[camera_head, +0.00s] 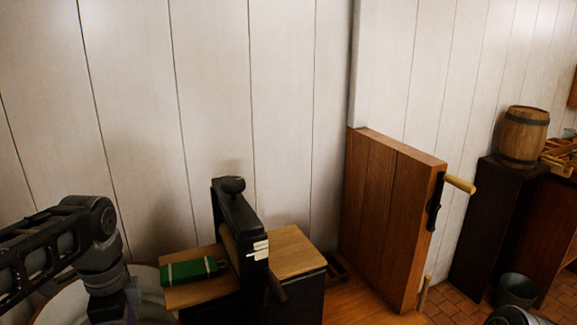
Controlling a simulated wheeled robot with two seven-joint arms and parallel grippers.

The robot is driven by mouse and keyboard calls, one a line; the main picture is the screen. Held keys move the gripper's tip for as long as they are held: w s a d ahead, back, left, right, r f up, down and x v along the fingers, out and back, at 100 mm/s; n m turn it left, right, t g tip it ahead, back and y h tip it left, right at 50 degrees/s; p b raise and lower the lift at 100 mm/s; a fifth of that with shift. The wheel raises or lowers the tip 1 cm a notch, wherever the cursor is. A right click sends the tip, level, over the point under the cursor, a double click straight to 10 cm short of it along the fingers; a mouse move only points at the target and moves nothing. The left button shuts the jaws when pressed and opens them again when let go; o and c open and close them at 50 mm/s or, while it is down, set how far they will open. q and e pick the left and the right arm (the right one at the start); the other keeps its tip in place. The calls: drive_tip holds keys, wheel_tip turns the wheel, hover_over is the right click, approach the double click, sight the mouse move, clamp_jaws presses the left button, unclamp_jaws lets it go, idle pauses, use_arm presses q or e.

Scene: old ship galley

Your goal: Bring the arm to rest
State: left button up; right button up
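My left arm comes in from the left and bends down at the lower left. Its wrist end, with the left gripper (128,312), runs off the bottom edge, so its fingers do not show clearly. It is in front of a pale round rim (62,308) and left of a green box-like thing with light bands (192,270). I cannot see anything held. My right gripper is not in view; a dark rounded part at the bottom right edge may be mine.
The green thing lies on a wooden board (188,295) beside a tall black fixture with a knob (232,205). A wood-topped block (285,250) and a brown wooden panel with a handle (385,220) stand to the right. A barrel (523,135) and a bucket (515,290) are farther right.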

use_arm(q)
drive_tip(key=w+d+f+n+t+h, duration=0.1)
drive_tip(key=w+d+f+n+t, duration=0.15)
drive_tip(key=w, duration=0.25)
drive_tip(key=w+d+f+n+t, duration=0.1)
drive_tip(key=w+f+n+t, duration=0.1)
drive_tip(key=w+f+n, duration=0.3)
drive_tip(key=w+d+f+n+t+h, duration=0.1)
drive_tip(key=d+f+n, duration=0.1)
drive_tip(key=d+f, duration=0.3)
drive_tip(key=w+d+f+n+h, duration=0.1)
drive_tip(key=d+f+n, duration=0.15)
drive_tip(key=f, duration=0.55)
drive_tip(key=s+d+f+n+g, duration=0.1)
drive_tip(key=s+d+f+n, duration=0.1)
drive_tip(key=s+d+f, duration=0.4)
drive_tip(key=s+d+f+n, duration=0.2)
drive_tip(key=s+f, duration=0.3)
drive_tip(key=f, duration=0.4)
drive_tip(key=s+d+f+g, duration=0.2)
drive_tip(key=s+f, duration=0.1)
drive_tip(key=s, duration=0.4)
drive_tip(key=s+d+f+m+g+h, duration=0.1)
drive_tip(key=s+d+f+g, duration=0.1)
drive_tip(key=s, duration=0.4)
drive_tip(key=shift+s+d+f, duration=0.35)
drive_tip(key=shift+d+f, duration=0.25)
drive_tip(key=shift+f, duration=0.25)
